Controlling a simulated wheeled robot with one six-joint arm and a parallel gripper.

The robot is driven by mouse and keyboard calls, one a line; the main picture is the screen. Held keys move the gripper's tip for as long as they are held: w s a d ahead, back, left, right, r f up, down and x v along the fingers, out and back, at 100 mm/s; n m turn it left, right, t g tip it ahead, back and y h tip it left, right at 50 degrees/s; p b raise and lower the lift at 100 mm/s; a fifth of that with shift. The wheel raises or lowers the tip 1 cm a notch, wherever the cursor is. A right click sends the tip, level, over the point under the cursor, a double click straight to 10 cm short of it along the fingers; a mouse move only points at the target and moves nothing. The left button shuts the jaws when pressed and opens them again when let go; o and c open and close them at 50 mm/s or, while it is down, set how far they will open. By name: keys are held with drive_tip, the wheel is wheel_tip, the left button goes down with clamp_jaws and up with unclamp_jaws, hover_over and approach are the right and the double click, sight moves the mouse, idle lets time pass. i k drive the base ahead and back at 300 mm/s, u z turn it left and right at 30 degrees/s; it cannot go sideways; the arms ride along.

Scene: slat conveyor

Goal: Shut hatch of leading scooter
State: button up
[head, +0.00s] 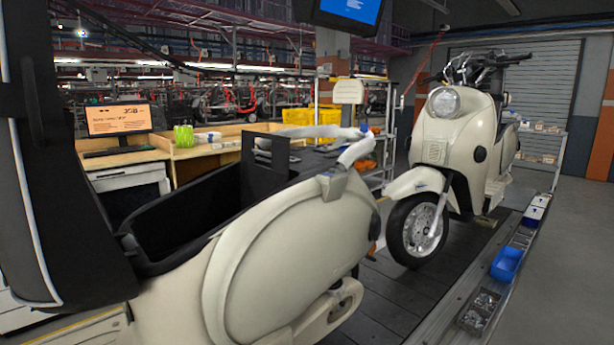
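The near cream scooter (285,255) fills the lower left and middle, with its rounded rear to the right. A second cream scooter (450,150) stands upright behind it, facing its rear, so the near one appears to lead. The near scooter's hatch, which looks like its dark seat (75,170) with a pale edge, stands raised at the left and is cut off by the frame. Below and right of it the black storage well (190,210) is open; its bottom is hidden. A pale grab rail (355,150) curves above the rear. My gripper is not in view.
Both scooters are on a dark slat conveyor (385,305). A rail with a blue bin (507,264) and small parts trays runs along its right side. A wooden workbench (205,150) with a monitor (118,119) stands behind. Grey floor (570,270) at the right is clear.

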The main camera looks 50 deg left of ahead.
sight(257, 182)
drive_tip(key=i, duration=3)
drive_tip(key=u, duration=4.05)
